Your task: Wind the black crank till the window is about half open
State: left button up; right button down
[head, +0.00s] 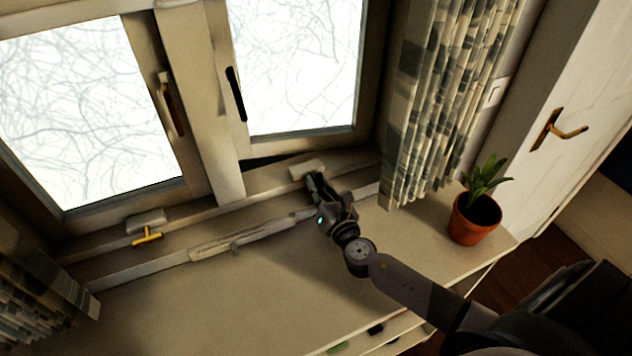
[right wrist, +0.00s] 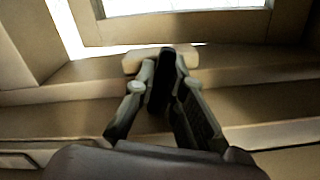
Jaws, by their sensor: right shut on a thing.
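My right gripper (head: 318,186) is at the pale crank mount (head: 307,169) on the sill under the right window (head: 300,65). In the right wrist view, my gripper (right wrist: 163,92) is shut on the black crank (right wrist: 165,72), which stands between its two fingers. In the head view the gripper largely hides the crank. The right window stands a little ajar: a dark wedge shows below its lower edge in the head view, and a bright gap shows under the sash in the right wrist view. My left gripper is not in view.
A yellow crank (head: 147,236) sits under the left window (head: 85,110). A pale long bar (head: 240,237) lies along the sill. A curtain (head: 440,90) hangs right of the window, and a potted plant (head: 475,215) stands on the ledge by the door (head: 590,90).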

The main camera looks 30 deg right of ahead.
jog(key=shift+n+p, duration=0.5)
jog(key=shift+n, duration=1.4)
jog(key=shift+f, duration=0.1)
jog(key=c, duration=1.6)
grip_release()
jog(key=shift+c, duration=0.2)
jog(key=shift+s, duration=0.1)
jog(key=s, duration=1.2)
jog(key=shift+a, duration=0.35)
jog(key=shift+w, duration=0.1)
